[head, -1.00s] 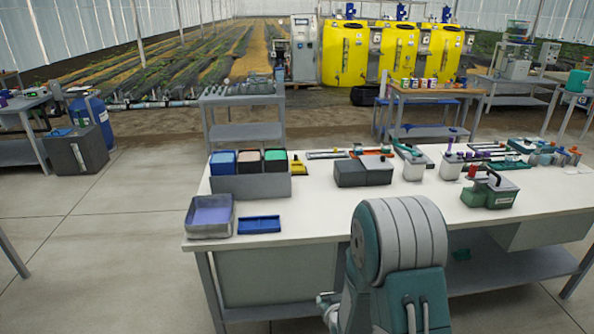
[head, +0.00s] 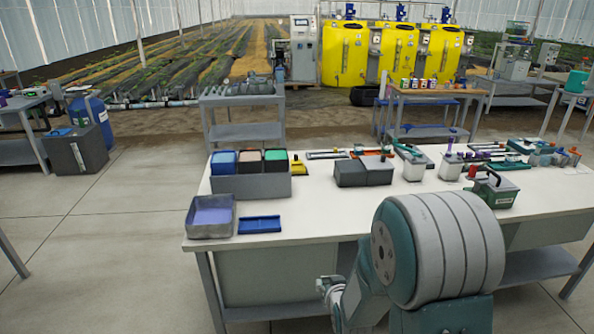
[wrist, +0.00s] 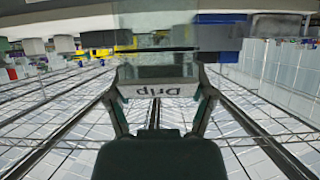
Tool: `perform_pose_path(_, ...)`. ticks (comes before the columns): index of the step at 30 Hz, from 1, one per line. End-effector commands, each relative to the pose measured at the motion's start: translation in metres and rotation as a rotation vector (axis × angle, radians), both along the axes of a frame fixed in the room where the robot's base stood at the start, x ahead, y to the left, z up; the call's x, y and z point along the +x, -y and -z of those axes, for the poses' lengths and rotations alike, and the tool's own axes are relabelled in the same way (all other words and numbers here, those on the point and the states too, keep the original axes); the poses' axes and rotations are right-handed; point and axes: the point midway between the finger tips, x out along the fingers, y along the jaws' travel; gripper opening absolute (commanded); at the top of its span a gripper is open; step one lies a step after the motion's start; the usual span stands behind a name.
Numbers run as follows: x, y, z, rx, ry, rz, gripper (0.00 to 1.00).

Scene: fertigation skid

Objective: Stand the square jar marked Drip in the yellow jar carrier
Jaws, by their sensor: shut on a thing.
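In the wrist view, my gripper (wrist: 160,82) is shut on the square jar (wrist: 155,72), with one finger at each side. The jar's pale label reads Drip, upside down in this picture. The jar is held clear in the air.
On the white bench (head: 320,208), a grey box (head: 250,187), an open tray (head: 211,231) and a blue tray (head: 260,225) stand left. Dark boxes (head: 363,173) and a green case (head: 493,190) stand right. The bench's front middle shows free room.

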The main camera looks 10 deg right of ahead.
Motion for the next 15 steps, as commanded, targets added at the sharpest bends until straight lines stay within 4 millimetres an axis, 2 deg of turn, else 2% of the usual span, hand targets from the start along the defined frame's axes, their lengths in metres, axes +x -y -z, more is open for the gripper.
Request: perform_pose_path(15,0.000,0.000,-0.046,0.000,0.003,0.000,0.09)
